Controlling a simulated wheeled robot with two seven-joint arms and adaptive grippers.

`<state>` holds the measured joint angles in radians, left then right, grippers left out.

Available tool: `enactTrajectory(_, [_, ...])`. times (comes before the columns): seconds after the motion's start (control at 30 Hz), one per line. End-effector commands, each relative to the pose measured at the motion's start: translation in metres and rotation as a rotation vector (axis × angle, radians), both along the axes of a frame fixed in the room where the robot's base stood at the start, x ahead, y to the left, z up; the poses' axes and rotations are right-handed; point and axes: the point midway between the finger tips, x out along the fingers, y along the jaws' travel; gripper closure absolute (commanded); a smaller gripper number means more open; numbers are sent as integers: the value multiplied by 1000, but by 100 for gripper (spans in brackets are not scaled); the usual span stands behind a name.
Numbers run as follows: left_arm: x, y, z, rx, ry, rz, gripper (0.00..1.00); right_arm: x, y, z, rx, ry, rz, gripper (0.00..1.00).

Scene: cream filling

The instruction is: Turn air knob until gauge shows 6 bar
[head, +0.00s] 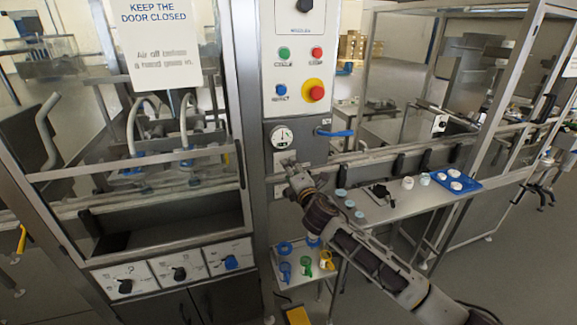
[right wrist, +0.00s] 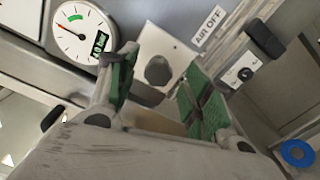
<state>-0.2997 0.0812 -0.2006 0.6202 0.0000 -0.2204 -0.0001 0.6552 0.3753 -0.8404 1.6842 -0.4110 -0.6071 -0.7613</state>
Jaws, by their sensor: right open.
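The round white pressure gauge (head: 282,137) is on the grey column below the button panel. The dark air knob (right wrist: 158,70) sits on a pale square plate below the gauge. My right gripper (right wrist: 158,88) is open, its green-padded fingers on either side of the knob in that view; contact cannot be told. In the head view my right gripper (head: 288,172) is in front of the plate and hides the knob. My left gripper is out of view.
A blue lever (head: 335,132) sticks out right of the gauge. An "AIR OFF" label (right wrist: 208,25) is beside the knob plate. The button panel (head: 299,60) is above. A shelf (head: 415,208) with small cups and a blue tray (head: 476,184) extends right.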

Motion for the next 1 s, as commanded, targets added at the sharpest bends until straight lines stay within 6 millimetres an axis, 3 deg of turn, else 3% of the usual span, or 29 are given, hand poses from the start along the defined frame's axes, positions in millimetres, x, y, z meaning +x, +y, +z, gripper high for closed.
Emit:
enactTrajectory(0.4, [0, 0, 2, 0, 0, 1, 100, 28, 9, 1, 1, 0, 0, 50])
enactTrajectory(0.87, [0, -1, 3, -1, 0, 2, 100, 33, 11, 0, 0, -1, 0, 50])
enactTrajectory(1.0, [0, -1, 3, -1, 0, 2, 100, 33, 11, 1, 0, -1, 0, 64])
